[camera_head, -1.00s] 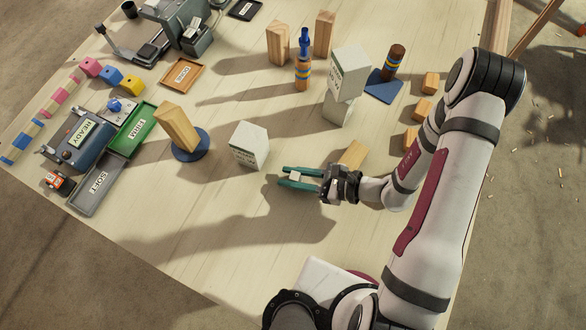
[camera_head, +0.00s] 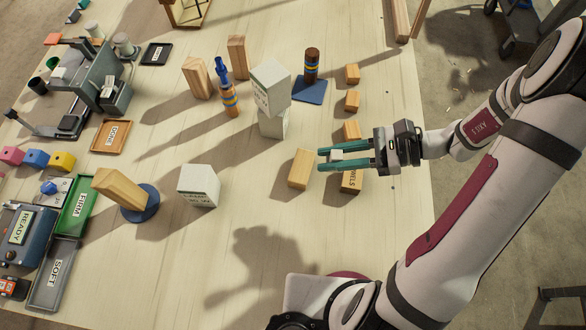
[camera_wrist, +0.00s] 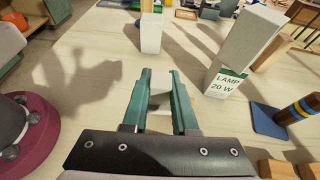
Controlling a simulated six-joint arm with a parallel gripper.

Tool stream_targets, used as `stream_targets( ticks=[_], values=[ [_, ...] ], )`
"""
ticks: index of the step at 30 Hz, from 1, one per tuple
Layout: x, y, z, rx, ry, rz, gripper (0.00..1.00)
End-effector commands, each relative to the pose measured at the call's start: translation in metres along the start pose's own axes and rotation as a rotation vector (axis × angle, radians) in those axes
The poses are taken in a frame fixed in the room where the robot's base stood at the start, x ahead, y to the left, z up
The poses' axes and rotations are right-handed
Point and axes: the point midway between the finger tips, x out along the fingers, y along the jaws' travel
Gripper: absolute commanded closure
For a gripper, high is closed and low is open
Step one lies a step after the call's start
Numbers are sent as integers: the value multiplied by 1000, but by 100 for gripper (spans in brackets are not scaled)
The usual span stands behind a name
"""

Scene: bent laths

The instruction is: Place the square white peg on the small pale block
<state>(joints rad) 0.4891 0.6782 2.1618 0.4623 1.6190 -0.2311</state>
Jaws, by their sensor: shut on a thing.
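My gripper (camera_head: 345,158) has green fingers shut on the square white peg (camera_head: 338,155), a short pale piece. It also shows between the fingers in the wrist view (camera_wrist: 161,93). The gripper hangs over the right of the table in the head view. A small pale wooden block (camera_head: 301,169) lies just left of the fingertips. A lettered wooden block (camera_head: 351,182) lies partly hidden under the fingers. I cannot tell which of these is the small pale block. I cannot tell the peg's height above the table.
A white block (camera_head: 198,186) stands to the left. A leaning white block (camera_head: 270,85) rests on another lettered white block (camera_head: 273,123). Several small wooden blocks (camera_head: 352,101) line the right edge. A tilted wooden block (camera_head: 118,188) stands on a blue disc. The front middle is clear.

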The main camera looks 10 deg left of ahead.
Motion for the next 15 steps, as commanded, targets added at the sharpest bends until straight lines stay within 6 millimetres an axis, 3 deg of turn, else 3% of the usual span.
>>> stream_targets(
  ticks=[3,6,8,15],
  values=[
    [-37,-11,-1,18,8,-41,100],
    [-46,-15,-2,32,10,-52,100],
    [-34,-18,-4,35,9,-50,100],
    [50,-33,-18,36,9,-46,100]
  ],
)
